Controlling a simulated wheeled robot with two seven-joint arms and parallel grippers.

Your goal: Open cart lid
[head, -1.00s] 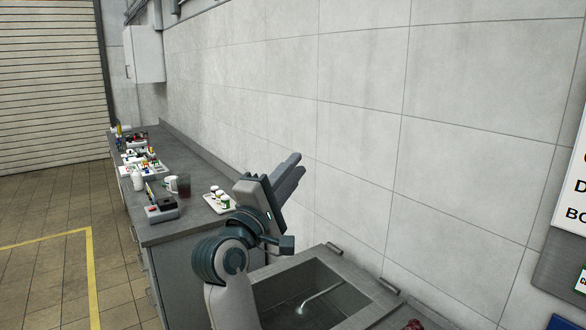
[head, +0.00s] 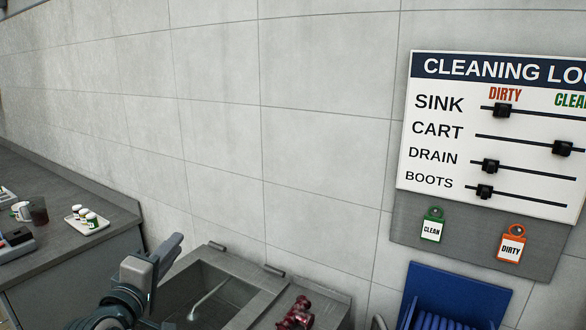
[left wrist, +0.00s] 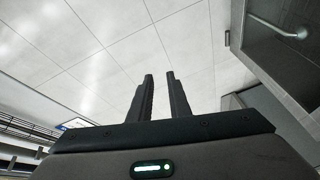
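No cart lid that I can clearly make out shows in these frames. My left gripper (head: 172,252) is at the lower left of the head view, raised beside the grey basin, its fingers pointing up and to the right. In the left wrist view the two dark fingers (left wrist: 159,76) stand apart with a narrow empty gap, and the wall is behind them. The grey sink basin (head: 240,288) has a metal pipe (head: 208,300) inside; it also shows at the upper right of the left wrist view (left wrist: 258,62). My right gripper is not in view.
A cleaning log board (head: 490,130) hangs on the wall, with sliders and two tags, green CLEAN (head: 432,228) and orange DIRTY (head: 511,246). A dark red fitting (head: 297,314) lies right of the basin. A blue rack (head: 455,290) is lower right. A counter (head: 75,250) holds small items at left.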

